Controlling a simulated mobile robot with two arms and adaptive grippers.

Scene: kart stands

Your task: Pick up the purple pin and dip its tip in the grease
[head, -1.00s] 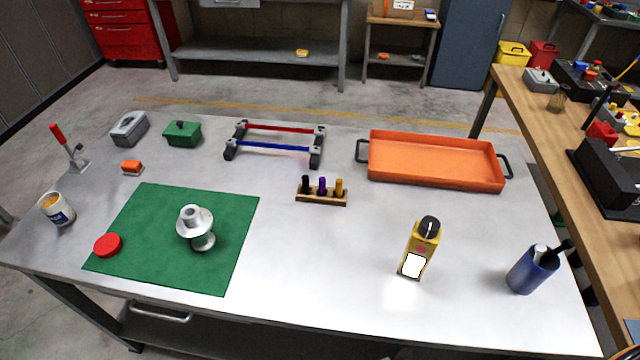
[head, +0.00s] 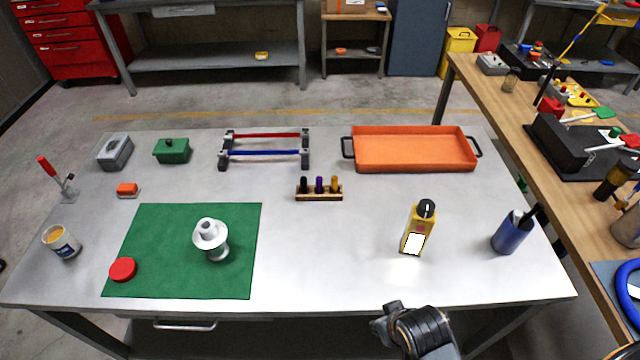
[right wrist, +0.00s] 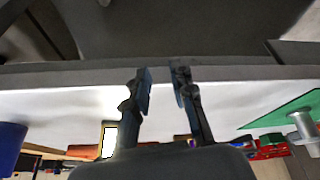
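The purple pin (head: 319,185) stands upright in a small wooden block (head: 320,197) at the middle of the metal table, between a black pin (head: 303,185) and a yellow pin (head: 335,185). An open can (head: 62,242) with yellow-orange grease (head: 54,235) stands at the table's left edge. A red round lid (head: 123,269) lies on the green mat (head: 180,280). My right gripper (head: 386,322) is at the table's front edge, well short of the pins. In the right wrist view its two fingers (right wrist: 163,85) are apart with nothing between them. My left gripper is out of view.
A yellow bottle (head: 419,228) and a blue cup (head: 509,236) stand on the right. An orange tray (head: 412,168) and a red-and-blue-barred rack (head: 265,153) are behind the pins. A silver flanged part (head: 211,238) stands on the mat. The table in front of the pins is clear.

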